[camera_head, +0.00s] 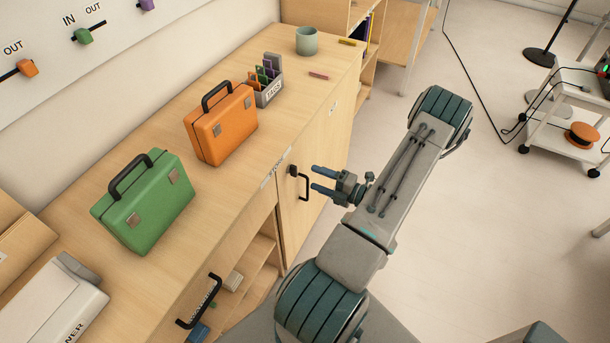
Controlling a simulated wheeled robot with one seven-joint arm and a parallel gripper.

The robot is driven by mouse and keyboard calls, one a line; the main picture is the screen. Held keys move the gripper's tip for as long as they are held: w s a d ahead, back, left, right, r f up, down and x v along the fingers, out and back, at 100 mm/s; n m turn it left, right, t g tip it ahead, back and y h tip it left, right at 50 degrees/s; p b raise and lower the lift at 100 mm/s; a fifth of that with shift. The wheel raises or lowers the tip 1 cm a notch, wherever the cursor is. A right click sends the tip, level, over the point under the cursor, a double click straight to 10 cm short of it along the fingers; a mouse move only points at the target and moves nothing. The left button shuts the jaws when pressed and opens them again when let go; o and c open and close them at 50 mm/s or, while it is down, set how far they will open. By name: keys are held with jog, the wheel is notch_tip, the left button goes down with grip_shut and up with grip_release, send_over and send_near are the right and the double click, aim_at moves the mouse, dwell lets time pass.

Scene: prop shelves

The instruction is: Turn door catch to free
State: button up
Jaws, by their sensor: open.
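The door catch (293,170) is a small dark piece on the front of the wooden cabinet, at the upper edge of a door (292,222). A black bar handle (305,186) sits just right of and below it in the picture. My gripper (315,178) is open and empty, its two blue-grey fingers pointing left toward the catch and handle. The fingertips appear close to the handle; whether they touch it I cannot tell. The catch's exact turn position is too small to read.
Another black handle (199,303) juts out at lower left near open shelves.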

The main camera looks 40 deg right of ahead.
jog(key=v, duration=0.7)
jog(key=shift+b, duration=0.4)
